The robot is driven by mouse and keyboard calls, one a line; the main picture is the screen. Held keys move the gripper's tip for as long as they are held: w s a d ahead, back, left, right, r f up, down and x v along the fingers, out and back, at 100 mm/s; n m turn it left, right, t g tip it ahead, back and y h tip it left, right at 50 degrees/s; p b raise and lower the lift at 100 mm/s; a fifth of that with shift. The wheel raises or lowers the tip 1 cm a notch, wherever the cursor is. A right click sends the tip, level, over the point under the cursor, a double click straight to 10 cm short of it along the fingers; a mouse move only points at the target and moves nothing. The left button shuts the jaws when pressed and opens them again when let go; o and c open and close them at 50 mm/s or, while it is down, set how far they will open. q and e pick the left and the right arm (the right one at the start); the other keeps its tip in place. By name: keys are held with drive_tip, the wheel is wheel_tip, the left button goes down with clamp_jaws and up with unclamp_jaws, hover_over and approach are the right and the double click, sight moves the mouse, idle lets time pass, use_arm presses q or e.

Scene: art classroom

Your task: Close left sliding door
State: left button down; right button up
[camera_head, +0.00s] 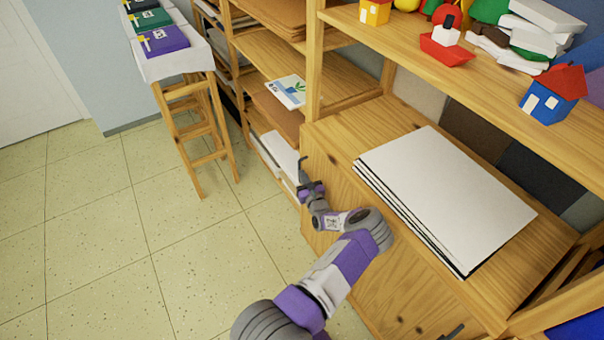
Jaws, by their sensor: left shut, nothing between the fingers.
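The wooden cabinet's front panel, which looks like the left sliding door (338,178), lies below the cabinet top. My left arm covers part of it, so I cannot tell how far it is open.
A stack of white boards (445,195) lies on the cabinet top (395,112). Open shelves (270,60) with papers stand beyond the cabinet. A wooden stool (196,115) with notebooks on its white top stands further back. The tiled floor (120,235) at left is clear.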

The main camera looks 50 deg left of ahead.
use_arm(q)
drive_tip(key=p+v, duration=0.4)
drive_tip(key=v, duration=0.8)
drive_tip(key=s+d+f+n+g+h, duration=0.3)
drive_tip(key=s+d+f+n+g, duration=0.15)
drive_tip(key=s, duration=0.35)
drive_tip(key=s+d+f+n+g+h, duration=0.3)
drive_tip(key=s+g, duration=0.2)
drive_tip(key=s, duration=0.3)
drive_tip(key=s+d+f+n+g+h, duration=0.1)
drive_tip(key=s+d+f+n+h, duration=0.15)
drive_tip(key=d, duration=0.35)
drive_tip(key=s+d+f+n+g+h, duration=0.1)
drive_tip(key=s+d+n+h, duration=0.15)
drive_tip(key=d+h, duration=0.2)
drive_tip(key=d+r+n+t+h, duration=0.1)
drive_tip(key=d+n+h, duration=0.3)
drive_tip(key=d, duration=0.9)
drive_tip(key=w+d+r+n+t+h, duration=0.4)
drive_tip(key=w+d+r+n+t, duration=0.2)
drive_tip(key=d, duration=0.5)
drive_tip(key=shift+w+r+n+h, duration=0.25)
drive_tip(key=shift+r+n+h, duration=0.05)
drive_tip(key=shift+r+n, duration=0.5)
use_arm(e)
wheel_tip(320, 180, up, 4)
drive_tip(key=shift+s+d+r, duration=0.1)
drive_tip(key=shift+r, duration=0.15)
drive_tip(key=shift+c, duration=0.5)
